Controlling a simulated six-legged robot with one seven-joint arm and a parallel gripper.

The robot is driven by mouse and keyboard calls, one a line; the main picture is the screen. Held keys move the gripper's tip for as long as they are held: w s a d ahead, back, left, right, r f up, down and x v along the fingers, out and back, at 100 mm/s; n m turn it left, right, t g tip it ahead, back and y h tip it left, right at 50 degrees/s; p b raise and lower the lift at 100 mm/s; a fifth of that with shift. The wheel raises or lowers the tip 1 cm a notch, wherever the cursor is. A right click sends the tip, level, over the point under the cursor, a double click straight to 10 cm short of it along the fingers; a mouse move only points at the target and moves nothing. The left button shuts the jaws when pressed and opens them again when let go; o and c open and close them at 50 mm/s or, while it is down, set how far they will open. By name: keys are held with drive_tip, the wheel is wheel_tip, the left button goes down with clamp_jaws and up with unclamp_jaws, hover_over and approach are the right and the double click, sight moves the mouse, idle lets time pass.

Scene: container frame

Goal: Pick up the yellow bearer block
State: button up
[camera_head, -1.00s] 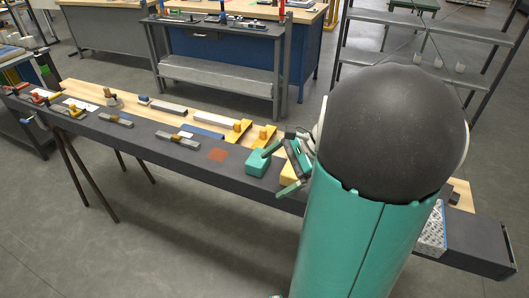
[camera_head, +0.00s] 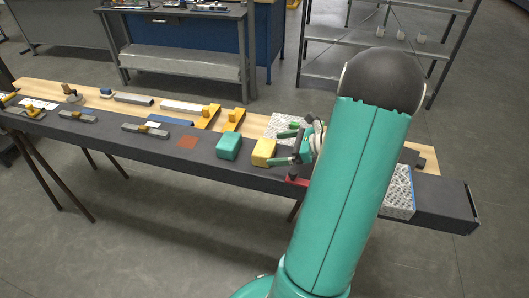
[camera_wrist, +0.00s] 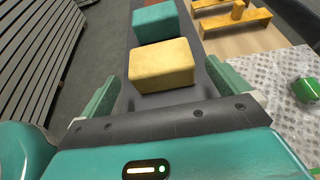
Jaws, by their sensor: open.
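The yellow bearer block (camera_head: 263,152) sits on the dark strip of the long bench, just right of a teal block (camera_head: 228,146). In the wrist view the yellow block (camera_wrist: 160,65) is ahead of my gripper (camera_wrist: 165,76), and the teal block (camera_wrist: 154,22) is beyond it. The green fingers are spread wide on either side of the yellow block's line, with nothing held. In the head view my gripper (camera_head: 277,147) is at the block's right side. Contact cannot be told, and my arm hides part of the gripper.
A rust-red square (camera_head: 187,141) lies left of the teal block. Yellow brackets (camera_head: 232,121) stand behind on the wooden strip (camera_head: 37,86). A patterned metal plate (camera_wrist: 285,75) with a green item (camera_wrist: 304,90) lies to the right. Shelving and a blue workbench stand behind.

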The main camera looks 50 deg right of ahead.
sight(263, 150)
drive_tip(key=x, duration=0.6)
drive_tip(key=shift+w+f, duration=0.1)
drive_tip(key=shift+f, duration=0.2)
drive_tip(key=c, duration=0.9)
